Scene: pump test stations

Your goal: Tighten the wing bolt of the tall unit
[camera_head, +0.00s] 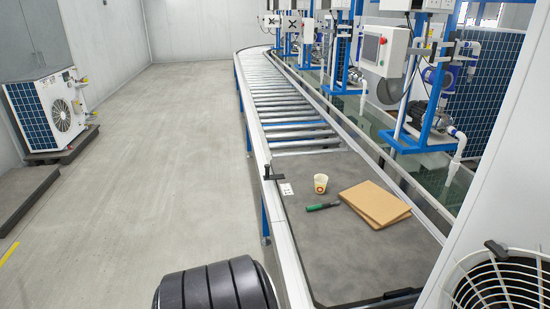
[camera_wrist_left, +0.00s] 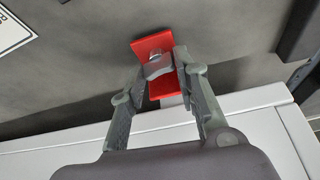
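In the left wrist view, a small grey winged piece, which looks like the wing bolt (camera_wrist_left: 157,69), stands in front of a red plate (camera_wrist_left: 151,45). A shiny metal bit shows just above it. My left gripper (camera_wrist_left: 163,65) has its fingers drawn together, one on each side of the grey piece, and they appear to touch it. The red plate lies against a grey surface, above a white edge. Neither gripper shows in the head view, nor do the red plate and bolt. I cannot tell which unit in the head view is the tall one.
A roller conveyor (camera_head: 296,113) runs to the back. Its near grey worktop (camera_head: 325,250) holds a paper cup (camera_head: 320,183), a green-and-black tool (camera_head: 322,206) and brown boards (camera_head: 374,203). A fan guard (camera_head: 500,285) is at lower right, a fan unit (camera_head: 50,110) at left.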

